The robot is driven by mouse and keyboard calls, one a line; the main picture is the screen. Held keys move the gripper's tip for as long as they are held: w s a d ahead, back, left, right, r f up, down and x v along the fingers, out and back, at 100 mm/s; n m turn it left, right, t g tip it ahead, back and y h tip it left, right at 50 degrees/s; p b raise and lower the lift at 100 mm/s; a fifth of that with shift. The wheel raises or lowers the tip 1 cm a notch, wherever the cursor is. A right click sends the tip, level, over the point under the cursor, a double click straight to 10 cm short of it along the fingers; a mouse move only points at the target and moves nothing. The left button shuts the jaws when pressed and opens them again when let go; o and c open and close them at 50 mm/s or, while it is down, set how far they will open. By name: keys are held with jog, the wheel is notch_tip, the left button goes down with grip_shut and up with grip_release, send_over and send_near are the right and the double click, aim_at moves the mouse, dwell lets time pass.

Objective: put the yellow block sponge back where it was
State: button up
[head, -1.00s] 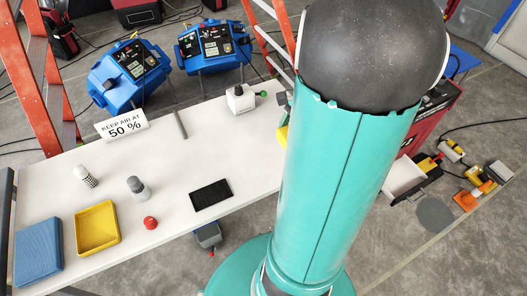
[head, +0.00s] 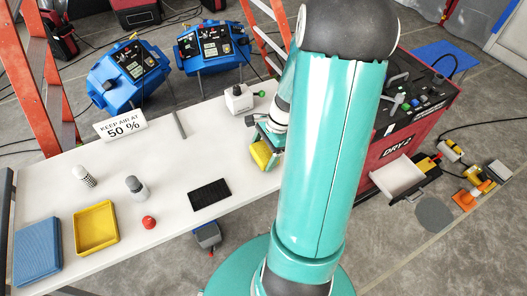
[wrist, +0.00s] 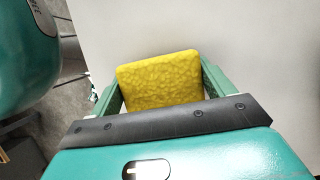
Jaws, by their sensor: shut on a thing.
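The yellow block sponge (head: 262,154) is at the right end of the white table, just left of my arm. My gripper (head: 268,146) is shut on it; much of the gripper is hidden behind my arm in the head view. In the wrist view the yellow block sponge (wrist: 162,82) sits between the two green fingers of my gripper (wrist: 160,88), with the pale table surface beyond it. I cannot tell whether the sponge touches the table.
The white table (head: 170,170) holds a yellow tray (head: 96,228), blue block (head: 38,248), black mat (head: 209,194), red knob (head: 149,222), grey-capped bottle (head: 136,188), perforated cylinder (head: 84,176), sign (head: 121,125) and white box (head: 239,98). A red machine (head: 410,130) with an open drawer (head: 397,178) stands right.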

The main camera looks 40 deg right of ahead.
jog(key=shift+f, duration=0.1)
jog(key=o, duration=0.9)
jog(key=v, duration=1.2)
jog(key=s+a+r+n+t+h, duration=0.1)
jog(key=a+r+n, duration=0.3)
jog(key=a+n, duration=0.3)
jog(key=s+a+r+n+t+h, duration=0.1)
jog(key=a+r+n, duration=0.4)
jog(key=a, duration=0.6)
jog(key=s+a+r+n+t+h, duration=0.1)
jog(key=a+r+n+t+h, duration=0.1)
jog(key=a+r+n, duration=0.3)
jog(key=shift+s+a+r+n, duration=0.1)
jog(key=shift+a+r+n, duration=0.05)
jog(key=shift+a+n, duration=0.9)
jog(key=shift+s+a+r+n, duration=0.1)
jog(key=shift+s+a+n, duration=0.05)
jog(key=shift+a+n, duration=0.9)
